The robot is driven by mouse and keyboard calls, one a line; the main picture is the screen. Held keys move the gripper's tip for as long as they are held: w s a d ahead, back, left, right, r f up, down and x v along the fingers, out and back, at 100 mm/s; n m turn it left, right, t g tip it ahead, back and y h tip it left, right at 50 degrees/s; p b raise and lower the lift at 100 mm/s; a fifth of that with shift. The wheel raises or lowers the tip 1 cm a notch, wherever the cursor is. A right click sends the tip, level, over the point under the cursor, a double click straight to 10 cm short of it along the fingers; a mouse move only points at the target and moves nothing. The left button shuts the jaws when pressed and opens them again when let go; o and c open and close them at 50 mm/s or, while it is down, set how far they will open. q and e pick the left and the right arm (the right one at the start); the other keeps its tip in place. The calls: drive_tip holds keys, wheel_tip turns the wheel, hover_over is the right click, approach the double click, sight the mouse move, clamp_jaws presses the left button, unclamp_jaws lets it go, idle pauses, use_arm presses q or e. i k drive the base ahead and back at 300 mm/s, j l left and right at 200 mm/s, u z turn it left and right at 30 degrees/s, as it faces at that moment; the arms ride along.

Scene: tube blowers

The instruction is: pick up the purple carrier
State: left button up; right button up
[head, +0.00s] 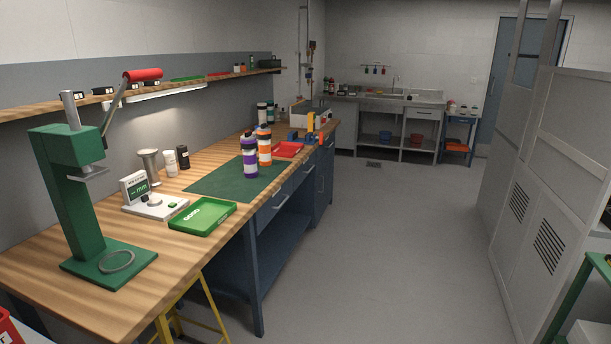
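The purple carrier (250,160) is an upright cylinder with purple bands, a pale middle and a dark top. It stands on the dark green mat (215,182) on the wooden workbench, toward the mat's right side. A similar orange carrier (265,148) stands just behind it and to its right, very close; I cannot tell whether they touch. Neither of my grippers shows in the head view.
A green tray (203,216) lies in front of the mat, beside a small scale (155,205). A green press (75,200) stands at the near left. A red tray (288,149) lies beyond the carriers. The floor (380,240) right of the bench is clear.

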sight(249, 147)
drive_tip(key=i+u, duration=0.15)
drive_tip(key=i, duration=0.3)
drive_tip(key=i+l+u, duration=0.1)
drive_tip(key=i, duration=0.4)
drive_tip(key=i+l+u, duration=0.15)
drive_tip(key=i, duration=0.3)
